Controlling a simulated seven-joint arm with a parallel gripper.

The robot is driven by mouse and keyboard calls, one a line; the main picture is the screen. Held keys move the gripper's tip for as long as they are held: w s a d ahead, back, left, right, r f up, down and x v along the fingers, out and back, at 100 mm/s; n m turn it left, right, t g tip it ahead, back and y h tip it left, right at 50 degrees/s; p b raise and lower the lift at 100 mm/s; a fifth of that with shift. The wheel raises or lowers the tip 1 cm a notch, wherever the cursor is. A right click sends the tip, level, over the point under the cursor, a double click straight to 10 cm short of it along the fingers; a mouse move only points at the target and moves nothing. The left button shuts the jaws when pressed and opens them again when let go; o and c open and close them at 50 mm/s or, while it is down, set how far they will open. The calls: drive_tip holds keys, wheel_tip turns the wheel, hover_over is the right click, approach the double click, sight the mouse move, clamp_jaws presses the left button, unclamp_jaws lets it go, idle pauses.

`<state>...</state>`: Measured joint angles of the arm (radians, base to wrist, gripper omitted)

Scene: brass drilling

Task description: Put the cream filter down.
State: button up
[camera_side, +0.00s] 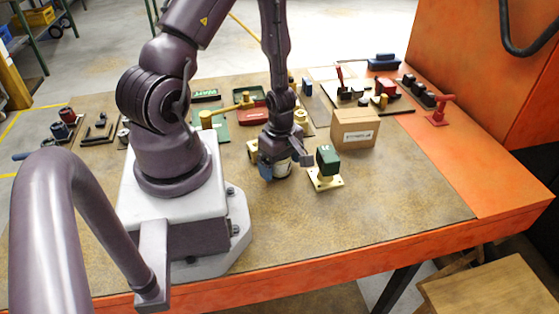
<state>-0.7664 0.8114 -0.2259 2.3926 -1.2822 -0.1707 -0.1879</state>
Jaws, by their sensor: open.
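The cream filter (283,170) stands on the brown table mat, directly below my gripper (283,157). It looks upright, and its top is hidden by the gripper. My gripper points down with its jaws open around or just above the filter's upper part; I cannot tell whether a finger touches it. A blue part (265,169) shows at the filter's left side; I cannot tell whether it belongs to the filter or stands apart.
A green-topped block on a brass base plate (325,181) stands close to the right. A cardboard box (354,128) is behind it. The mat (390,195) is clear at the front right.

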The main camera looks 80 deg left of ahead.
drive_tip(key=c, duration=1.1)
drive_tip(key=shift+s+r, duration=0.15)
drive_tip(key=shift+r, duration=0.05)
